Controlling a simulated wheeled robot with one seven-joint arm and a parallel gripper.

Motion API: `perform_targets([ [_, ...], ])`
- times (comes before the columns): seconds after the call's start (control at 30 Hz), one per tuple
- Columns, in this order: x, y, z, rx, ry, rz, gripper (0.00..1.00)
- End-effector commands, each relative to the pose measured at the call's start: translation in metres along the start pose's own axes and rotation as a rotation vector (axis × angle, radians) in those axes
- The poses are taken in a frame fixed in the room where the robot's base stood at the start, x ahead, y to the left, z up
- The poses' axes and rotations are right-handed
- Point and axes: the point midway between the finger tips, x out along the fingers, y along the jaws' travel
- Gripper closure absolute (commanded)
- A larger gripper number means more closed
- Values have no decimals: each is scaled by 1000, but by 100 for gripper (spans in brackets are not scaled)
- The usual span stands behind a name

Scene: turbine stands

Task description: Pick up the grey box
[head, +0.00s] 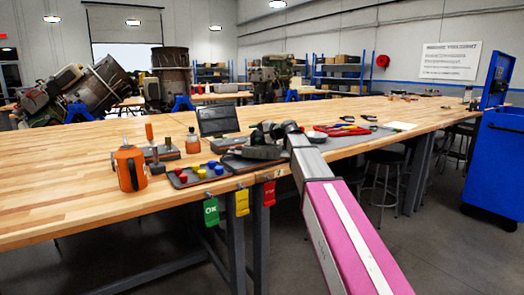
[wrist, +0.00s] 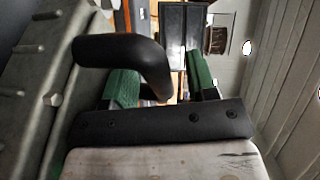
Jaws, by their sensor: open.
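I cannot make out the grey box for certain in either view. In the wrist view, a grey surface with bolt-like knobs (wrist: 35,75) fills the left side, very close; I cannot tell whether it is the box. My gripper (wrist: 160,78) shows two green-padded fingers standing apart. A thick black curved bar (wrist: 125,50) crosses in front of them, and I cannot tell what it belongs to. In the head view, my arm reaches over the bench from the lower right. Its end is among dark grey items (head: 254,152) right of the laptop; the fingers are too small to tell.
The wooden bench (head: 70,200) holds an orange container (head: 130,168), an orange bottle (head: 192,143), a laptop (head: 218,121) and a tray (head: 182,180) with coloured pieces. Tools (head: 345,129) lie right of my arm. Stools (head: 385,170) and a blue cabinet (head: 500,155) stand at the right.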

Motion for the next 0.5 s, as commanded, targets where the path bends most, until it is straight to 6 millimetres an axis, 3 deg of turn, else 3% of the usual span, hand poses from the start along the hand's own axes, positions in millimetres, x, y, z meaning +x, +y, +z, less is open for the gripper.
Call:
perform_targets([
  [0.17, 0, 0, 0, 0, 0, 0, 50],
  [0.3, -1, 0, 0, 0, 0, 0, 96],
  [0.33, -1, 0, 0, 0, 0, 0, 100],
  [0.5, -1, -1, 0, 0, 1, -3, 100],
])
